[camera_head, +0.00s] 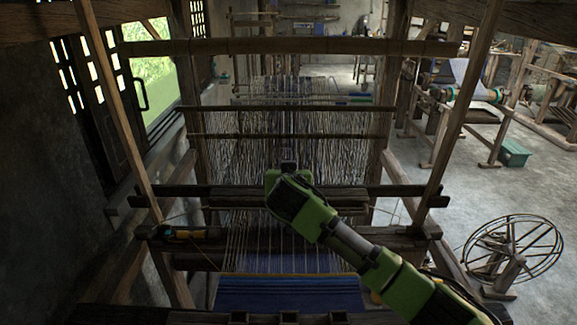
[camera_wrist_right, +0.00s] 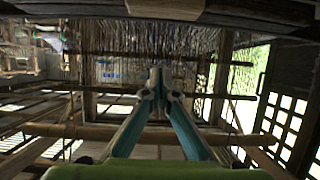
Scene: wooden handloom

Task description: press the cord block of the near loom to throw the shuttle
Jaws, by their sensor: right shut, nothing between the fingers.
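The near loom's wooden beam (camera_head: 400,192) crosses the middle of the head view, with warp threads (camera_head: 225,150) behind it. My right arm comes in from the lower right. My right gripper (camera_head: 288,165) is at the loom's middle, in front of the threads, partly hidden by its own wrist. In the right wrist view its fingers (camera_wrist_right: 158,78) are together and empty. I cannot clearly make out the cord block; it may be hidden behind my arm. A dark and yellow piece, perhaps the shuttle (camera_head: 190,234), lies at the loom's left end. My left gripper is not in view.
Slanted wooden posts (camera_head: 465,95) frame the loom on both sides. Blue cloth (camera_head: 290,292) lies at the front. A spinning wheel (camera_head: 512,248) and a green box (camera_head: 514,153) stand on the floor to the right. A wall with a window is at the left.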

